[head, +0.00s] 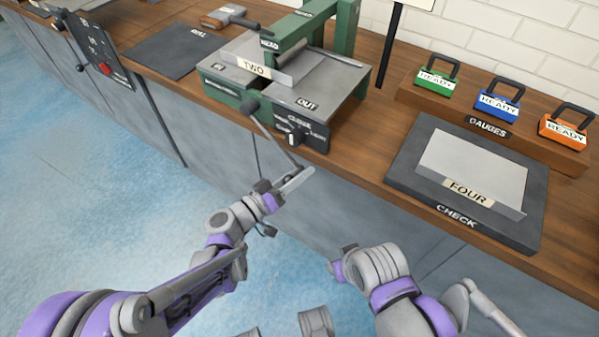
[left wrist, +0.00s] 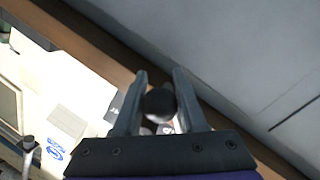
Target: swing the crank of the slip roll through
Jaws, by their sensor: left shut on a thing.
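The slip roll (head: 285,90) is a green machine with grey plates on the wooden bench. Its crank (head: 272,138) is a grey bar slanting from a dark hub down past the bench's front edge. My left gripper (head: 285,188) is at the crank's lower end, shut on its handle. In the left wrist view, a dark round knob (left wrist: 160,103) sits between the two fingers of my left gripper (left wrist: 158,95). My right gripper (head: 343,264) is low in front of the bench, apart from the machine; its fingers are not clear.
A sheet marked TWO (head: 262,68) lies on the slip roll. A dark CHECK tray (head: 400,183) holds a sheet marked FOUR (head: 475,165). Green, blue and orange READY locks stand on the GAUGES block (head: 550,152). A dark mat (head: 165,50) and mallet (head: 228,17) are left. The floor (head: 90,190) is clear.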

